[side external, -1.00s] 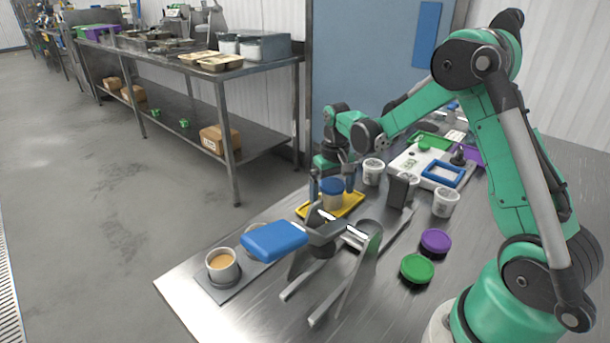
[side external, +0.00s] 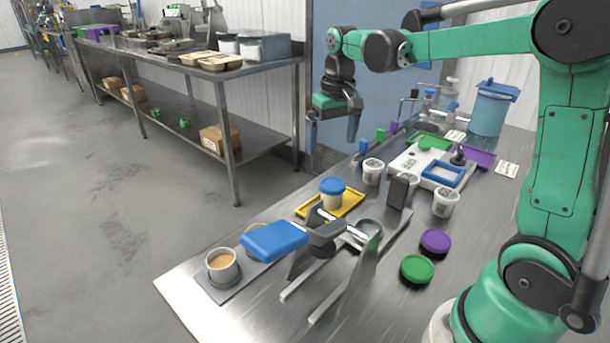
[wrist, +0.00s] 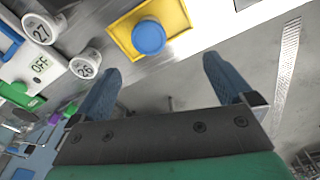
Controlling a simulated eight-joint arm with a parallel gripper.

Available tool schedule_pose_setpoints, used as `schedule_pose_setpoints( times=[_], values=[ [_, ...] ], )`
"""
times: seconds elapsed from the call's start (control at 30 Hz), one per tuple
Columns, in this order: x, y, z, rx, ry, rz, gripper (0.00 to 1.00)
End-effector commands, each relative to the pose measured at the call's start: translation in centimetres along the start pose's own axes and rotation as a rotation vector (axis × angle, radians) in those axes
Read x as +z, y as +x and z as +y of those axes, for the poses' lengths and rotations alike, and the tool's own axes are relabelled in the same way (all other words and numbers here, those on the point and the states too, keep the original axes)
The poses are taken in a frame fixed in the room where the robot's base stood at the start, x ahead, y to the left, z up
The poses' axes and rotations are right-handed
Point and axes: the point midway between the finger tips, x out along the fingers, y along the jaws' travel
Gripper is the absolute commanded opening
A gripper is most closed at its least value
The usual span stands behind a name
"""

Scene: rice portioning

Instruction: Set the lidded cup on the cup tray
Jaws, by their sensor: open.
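The lidded cup (side external: 332,194) has a blue lid and a light tan body. It stands upright on the yellow cup tray (side external: 352,207) in the side view. In the wrist view its blue lid (wrist: 149,37) shows from above, with the yellow tray (wrist: 119,31) around it. My gripper (side external: 331,136) is open and empty, raised above and behind the tray and apart from the cup. Its two blue fingers also show spread in the wrist view (wrist: 164,80), with nothing between them.
A blue-handled metal device (side external: 277,241) stands in front of the tray. An open cup (side external: 222,265) of orange contents sits at the table's front left. Green (side external: 417,268) and purple lids (side external: 435,241) lie right. White tubs (side external: 373,171) stand behind.

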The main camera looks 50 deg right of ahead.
Motion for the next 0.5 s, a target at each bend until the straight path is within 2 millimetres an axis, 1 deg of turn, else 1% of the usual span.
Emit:
schedule_pose_setpoints(
  times=[0.03,0.1,0.2,0.3,0.4,0.5],
  values=[
    [1.2,-0.5,-1.1,-0.004,-0.033,0.042,1.00],
    [2.7,-1.1,-2.5,-0.013,-0.079,0.116,1.00],
    [5.2,-1.4,-4.3,-0.031,-0.147,0.226,1.00],
    [7.6,-1.2,-5.7,-0.055,-0.209,0.330,1.00],
    [9.6,-0.6,-6.7,-0.079,-0.260,0.416,1.00],
    [10.8,0.0,-7.4,-0.099,-0.295,0.478,1.00]
  ],
)
